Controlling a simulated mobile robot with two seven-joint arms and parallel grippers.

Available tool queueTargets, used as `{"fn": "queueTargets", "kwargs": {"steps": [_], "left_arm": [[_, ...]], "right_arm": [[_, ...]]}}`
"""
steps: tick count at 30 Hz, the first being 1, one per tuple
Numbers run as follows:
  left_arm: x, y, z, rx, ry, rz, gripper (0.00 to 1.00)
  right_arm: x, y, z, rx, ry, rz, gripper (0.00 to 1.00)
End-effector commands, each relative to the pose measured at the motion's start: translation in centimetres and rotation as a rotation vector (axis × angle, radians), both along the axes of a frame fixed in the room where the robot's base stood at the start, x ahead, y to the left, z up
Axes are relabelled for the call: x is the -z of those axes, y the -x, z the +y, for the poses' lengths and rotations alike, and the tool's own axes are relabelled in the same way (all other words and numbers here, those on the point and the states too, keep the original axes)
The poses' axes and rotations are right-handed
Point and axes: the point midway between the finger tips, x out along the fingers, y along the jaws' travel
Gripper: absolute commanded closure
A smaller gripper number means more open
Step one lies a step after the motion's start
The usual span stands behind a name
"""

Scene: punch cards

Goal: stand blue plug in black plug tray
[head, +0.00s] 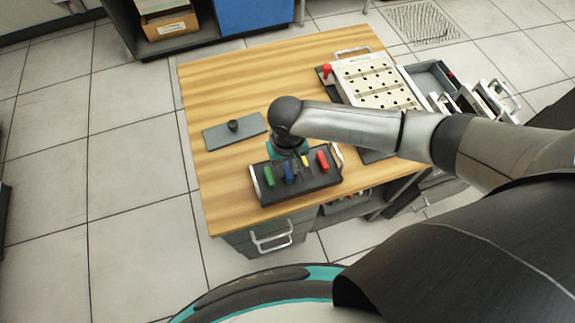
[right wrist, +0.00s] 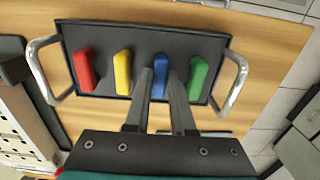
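The black plug tray (head: 310,191) lies near the front edge of the wooden table, with a metal handle at each end. A green plug (head: 268,176), the blue plug (head: 288,172), a yellow plug (head: 305,160) and a red plug (head: 322,160) stand in a row in it. The blue plug is upright between green and yellow. My right gripper (right wrist: 161,72) is over the tray, its two fingers close against the sides of the blue plug (right wrist: 160,76). In the head view its wrist hides much of the fingers. My left gripper is not in view.
A grey plate (head: 222,136) with a small black knob lies left of the tray. A white panel with holes (head: 375,82) stands at the back right, beside a grey bin (head: 432,76) and metal handles. The table's back left is clear.

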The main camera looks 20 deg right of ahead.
Motion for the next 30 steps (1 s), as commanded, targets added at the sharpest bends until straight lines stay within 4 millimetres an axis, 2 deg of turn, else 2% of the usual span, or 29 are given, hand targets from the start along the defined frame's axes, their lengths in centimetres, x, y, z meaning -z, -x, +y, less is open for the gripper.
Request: {"fn": "queueTargets", "kwargs": {"steps": [1,8,16,19,23,30], "left_arm": [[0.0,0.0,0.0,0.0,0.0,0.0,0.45],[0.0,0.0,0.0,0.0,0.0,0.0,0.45],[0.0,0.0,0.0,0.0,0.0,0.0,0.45],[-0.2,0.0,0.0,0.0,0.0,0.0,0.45],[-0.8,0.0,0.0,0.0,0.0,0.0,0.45],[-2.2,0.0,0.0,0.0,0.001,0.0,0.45]], "right_arm": [[0.2,0.1,0.0,0.0,0.001,0.003,0.72],[0.1,0.1,0.0,0.0,0.001,0.003,0.46],[0.0,0.1,0.0,0.0,0.001,0.002,0.45],[-0.6,0.1,0.0,0.0,0.001,0.002,0.45],[-2.7,0.1,0.0,0.0,0.0,0.001,0.45],[-8.6,0.0,0.0,-0.001,-0.001,-0.001,0.45]]}}
